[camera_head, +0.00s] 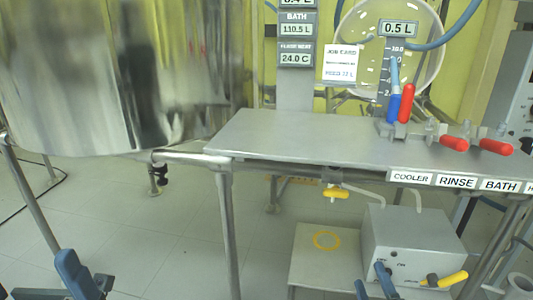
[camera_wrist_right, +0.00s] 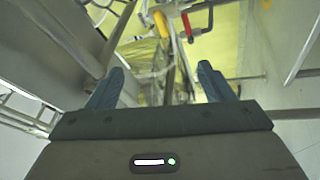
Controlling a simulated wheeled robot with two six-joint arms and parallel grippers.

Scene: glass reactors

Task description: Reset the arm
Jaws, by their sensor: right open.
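My right gripper (camera_head: 371,281) shows at the bottom edge of the head view, in front of the grey box under the bench. Its two blue fingers are apart in the right wrist view (camera_wrist_right: 161,70), with nothing held between them. Blue and dark parts of my left arm (camera_head: 72,272) show at the lower left of the head view. They are cut off by the frame, and I cannot tell whether that gripper is open or shut.
A grey bench (camera_head: 290,138) carries red-handled valves (camera_head: 453,143) and a blue handle (camera_head: 393,108). A large shiny vessel (camera_head: 110,75) stands left. Below are a grey box (camera_head: 412,245) with a yellow handle (camera_head: 452,279) and a yellow-handled valve (camera_head: 336,193). Floor is clear at centre-left.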

